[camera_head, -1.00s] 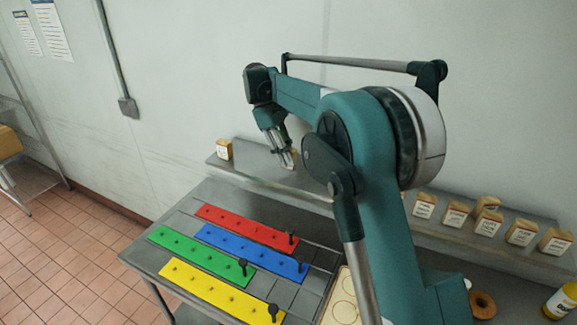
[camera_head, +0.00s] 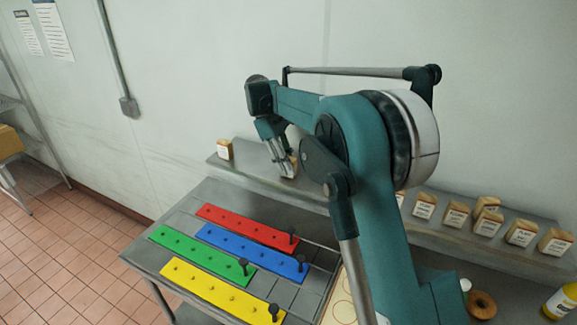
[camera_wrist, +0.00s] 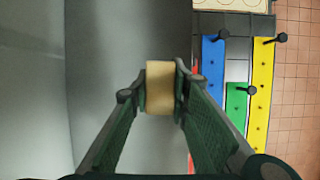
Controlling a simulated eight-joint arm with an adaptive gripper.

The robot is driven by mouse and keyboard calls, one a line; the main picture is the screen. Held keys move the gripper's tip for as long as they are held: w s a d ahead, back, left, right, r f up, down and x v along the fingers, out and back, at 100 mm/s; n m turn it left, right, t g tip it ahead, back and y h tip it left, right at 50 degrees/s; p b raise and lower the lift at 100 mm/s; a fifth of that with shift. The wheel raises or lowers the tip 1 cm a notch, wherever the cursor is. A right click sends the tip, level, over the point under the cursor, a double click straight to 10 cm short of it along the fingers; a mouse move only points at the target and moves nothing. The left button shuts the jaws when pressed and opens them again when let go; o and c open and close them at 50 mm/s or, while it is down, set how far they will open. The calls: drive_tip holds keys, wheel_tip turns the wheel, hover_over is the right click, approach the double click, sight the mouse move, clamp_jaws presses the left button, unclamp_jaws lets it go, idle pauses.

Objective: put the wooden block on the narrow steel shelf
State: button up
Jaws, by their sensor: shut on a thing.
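My gripper (camera_head: 283,169) is shut on a pale wooden block (camera_wrist: 160,88), which sits between the two fingertips in the wrist view. In the head view the block (camera_head: 291,165) is partly hidden by the fingers. The narrow steel shelf (camera_head: 252,164) runs along the wall, and in the wrist view its grey surface (camera_wrist: 110,55) lies behind the block. The block is over or at the shelf; I cannot tell whether it touches it.
A labelled block (camera_head: 224,149) stands on the shelf's left end, and several more (camera_head: 455,214) stand at the right. The shelf between is clear. A steel table with red (camera_head: 247,226), blue (camera_head: 240,248), green (camera_head: 190,256) and yellow (camera_head: 215,290) strips with pegs is in front.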

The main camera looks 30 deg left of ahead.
drive_tip(key=shift+f, duration=0.15)
drive_tip(key=o, duration=0.9)
drive_tip(key=shift+b+v, duration=0.3)
drive_tip(key=shift+v, duration=5.85)
drive_tip(key=shift+d, duration=0.1)
